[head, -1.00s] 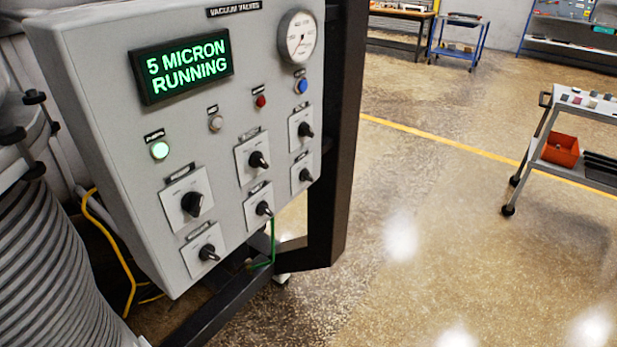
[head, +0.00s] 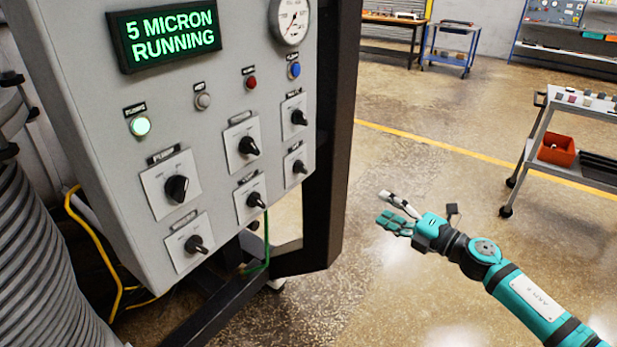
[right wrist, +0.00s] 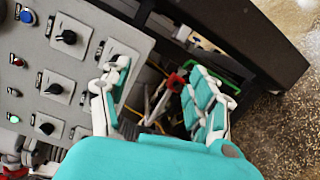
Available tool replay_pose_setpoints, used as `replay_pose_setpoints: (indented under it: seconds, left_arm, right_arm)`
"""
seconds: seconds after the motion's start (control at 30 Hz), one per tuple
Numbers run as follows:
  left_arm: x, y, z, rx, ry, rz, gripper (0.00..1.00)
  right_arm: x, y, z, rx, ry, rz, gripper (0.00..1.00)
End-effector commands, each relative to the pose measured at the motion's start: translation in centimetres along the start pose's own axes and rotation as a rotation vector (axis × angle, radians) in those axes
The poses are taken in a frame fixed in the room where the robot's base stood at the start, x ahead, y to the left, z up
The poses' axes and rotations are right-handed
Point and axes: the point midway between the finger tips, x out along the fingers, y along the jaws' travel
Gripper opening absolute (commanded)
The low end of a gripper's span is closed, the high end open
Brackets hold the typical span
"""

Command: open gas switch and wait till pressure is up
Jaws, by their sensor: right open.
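The grey valve panel (head: 90,130) carries several black rotary switches, such as the upper right one (head: 298,117) and the lower right one (head: 299,166). Their small labels are too blurred to read, so I cannot tell which is the gas switch. The round pressure gauge (head: 291,20) is partly cut off at the top. The display (head: 166,35) reads "5 MICRON RUNNING" in green. My right gripper (head: 384,208) is open and empty, to the right of the panel and apart from it. In the right wrist view, its spread fingers (right wrist: 155,82) partly cover the panel's edge. My left gripper is not in view.
A dark upright frame (head: 330,140) borders the panel's right side. A ribbed grey hose (head: 45,270) and a yellow cable (head: 88,228) are at the left. A cart with an orange bin (head: 556,150) stands at the right. The floor between is clear.

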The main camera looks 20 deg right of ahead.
Motion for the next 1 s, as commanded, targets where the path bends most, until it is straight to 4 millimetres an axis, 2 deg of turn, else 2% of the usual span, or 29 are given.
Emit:
replay_pose_setpoints:
  seconds: [0.03,0.1,0.2,0.33,0.47,0.7,1.0]
  left_arm:
    - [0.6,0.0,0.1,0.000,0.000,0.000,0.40]
    - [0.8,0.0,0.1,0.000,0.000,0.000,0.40]
    - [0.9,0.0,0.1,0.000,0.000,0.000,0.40]
    - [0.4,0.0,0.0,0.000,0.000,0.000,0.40]
    - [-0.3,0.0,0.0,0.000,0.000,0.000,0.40]
    - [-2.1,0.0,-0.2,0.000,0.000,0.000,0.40]
    - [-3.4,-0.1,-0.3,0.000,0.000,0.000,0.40]
  right_arm:
    - [0.3,2.7,-1.1,-0.105,0.062,0.030,0.62]
    - [0.3,5.4,-2.5,-0.210,0.123,0.058,0.62]
    - [0.4,7.4,-3.6,-0.290,0.168,0.078,0.62]
    - [1.1,8.1,-3.9,-0.306,0.176,0.084,0.62]
    - [2.9,8.4,-4.1,-0.304,0.175,0.086,0.62]
    - [8.0,8.8,-5.0,-0.299,0.172,0.086,0.62]
    - [14.2,8.8,-6.2,-0.298,0.172,0.084,0.62]
